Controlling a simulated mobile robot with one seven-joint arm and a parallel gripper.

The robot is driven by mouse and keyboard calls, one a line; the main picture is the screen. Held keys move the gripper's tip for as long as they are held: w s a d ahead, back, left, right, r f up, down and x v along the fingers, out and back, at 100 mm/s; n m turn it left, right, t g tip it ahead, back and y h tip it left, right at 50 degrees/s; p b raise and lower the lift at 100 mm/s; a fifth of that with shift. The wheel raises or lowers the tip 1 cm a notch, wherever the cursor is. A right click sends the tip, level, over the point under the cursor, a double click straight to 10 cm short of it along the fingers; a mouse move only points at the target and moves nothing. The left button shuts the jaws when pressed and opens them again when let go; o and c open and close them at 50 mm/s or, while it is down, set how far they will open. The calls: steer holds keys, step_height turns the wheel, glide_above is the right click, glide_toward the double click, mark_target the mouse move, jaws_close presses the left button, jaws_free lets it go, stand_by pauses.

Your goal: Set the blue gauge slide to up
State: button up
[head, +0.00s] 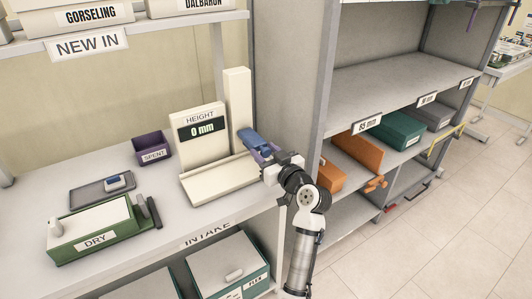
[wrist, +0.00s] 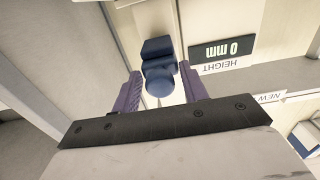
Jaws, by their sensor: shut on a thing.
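The cream height gauge (head: 192,148) stands on the table, and its display (head: 201,130) reads "0 mm". Its tall post (head: 238,102) rises at the right. The blue gauge slide (head: 254,142) sits low on the post, just above the gauge's base. My gripper (head: 268,158) reaches it from the right front. In the wrist view, the blue slide (wrist: 158,68) lies between the two purple fingers of my gripper (wrist: 164,92), which is shut on its rounded near part. The display (wrist: 222,53) appears upside down there.
A purple "SPENT" bin (head: 153,149) stands left of the gauge. A grey tray (head: 88,194) with a small blue item and a green "DRY" box (head: 90,238) are further left.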

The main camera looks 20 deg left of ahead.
step_height(320, 180, up, 9)
steer(key=p, duration=0.3)
steer(key=shift+r, duration=0.1)
steer(key=o, duration=1)
steer(key=shift+r, duration=0.1)
steer(key=shift+d+f, duration=0.1)
steer(key=shift+f, duration=0.1)
steer(key=b+v, duration=0.3)
steer(key=v, duration=1)
steer(key=shift+s+d, duration=0.25)
steer(key=shift+r, duration=0.1)
